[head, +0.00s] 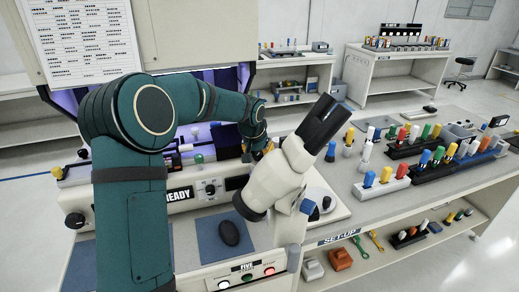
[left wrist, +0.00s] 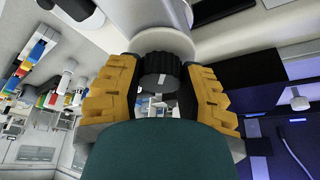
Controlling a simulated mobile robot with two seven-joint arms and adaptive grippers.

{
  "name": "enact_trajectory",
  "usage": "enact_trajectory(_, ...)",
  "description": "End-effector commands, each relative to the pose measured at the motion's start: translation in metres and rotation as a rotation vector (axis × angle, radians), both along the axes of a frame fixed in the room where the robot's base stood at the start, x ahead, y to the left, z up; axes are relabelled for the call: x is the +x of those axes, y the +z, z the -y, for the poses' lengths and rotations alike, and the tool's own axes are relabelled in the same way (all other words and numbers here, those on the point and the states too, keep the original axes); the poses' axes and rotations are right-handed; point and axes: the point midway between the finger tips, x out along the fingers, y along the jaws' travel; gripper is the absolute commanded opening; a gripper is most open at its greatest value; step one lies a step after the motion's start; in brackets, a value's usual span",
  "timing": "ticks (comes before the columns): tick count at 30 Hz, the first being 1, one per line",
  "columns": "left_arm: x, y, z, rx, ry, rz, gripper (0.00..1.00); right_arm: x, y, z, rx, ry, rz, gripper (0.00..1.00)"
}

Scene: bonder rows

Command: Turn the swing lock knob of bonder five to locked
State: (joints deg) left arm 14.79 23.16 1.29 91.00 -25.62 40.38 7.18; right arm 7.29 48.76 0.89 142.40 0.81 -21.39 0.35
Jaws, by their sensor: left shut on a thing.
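Bonder five is the pale machine in front of me in the head view, with a FIVE panel (head: 247,267) and a READY display (head: 180,194). My left arm reaches over it, and my left gripper (head: 260,153) is behind the white microscope head (head: 276,178), mostly hidden. In the left wrist view, the yellow fingers of my left gripper (left wrist: 160,72) are shut on a black ribbed knob (left wrist: 158,62) with a pale mark. The knob stands on a round white base (left wrist: 165,42). I cannot tell which setting it points to. My right gripper is not in view.
The microscope eyepieces (head: 326,124) stand close to the right of my left gripper. A black mouse (head: 229,233) lies on a blue pad (head: 212,244) in front. To the right, a bench (head: 418,192) holds racks of coloured-handled tools (head: 384,183).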

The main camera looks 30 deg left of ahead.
Motion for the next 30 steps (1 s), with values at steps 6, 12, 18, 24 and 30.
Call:
enact_trajectory(6, -0.001, 0.001, -0.001, -0.003, -0.202, -0.003, 0.03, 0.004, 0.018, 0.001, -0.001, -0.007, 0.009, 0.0)
enact_trajectory(12, -0.001, 0.0, -0.001, -0.003, -0.393, -0.004, 0.03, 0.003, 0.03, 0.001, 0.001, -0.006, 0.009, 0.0)
enact_trajectory(18, 0.0, -0.001, 0.0, -0.003, -0.571, -0.003, 0.03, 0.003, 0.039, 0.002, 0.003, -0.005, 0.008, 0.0)
enact_trajectory(24, 0.0, -0.002, 0.0, -0.002, -0.717, -0.003, 0.03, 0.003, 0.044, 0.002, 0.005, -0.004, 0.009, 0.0)
enact_trajectory(30, 0.0, -0.001, 0.0, -0.002, -0.815, -0.003, 0.03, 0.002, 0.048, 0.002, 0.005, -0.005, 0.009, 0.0)
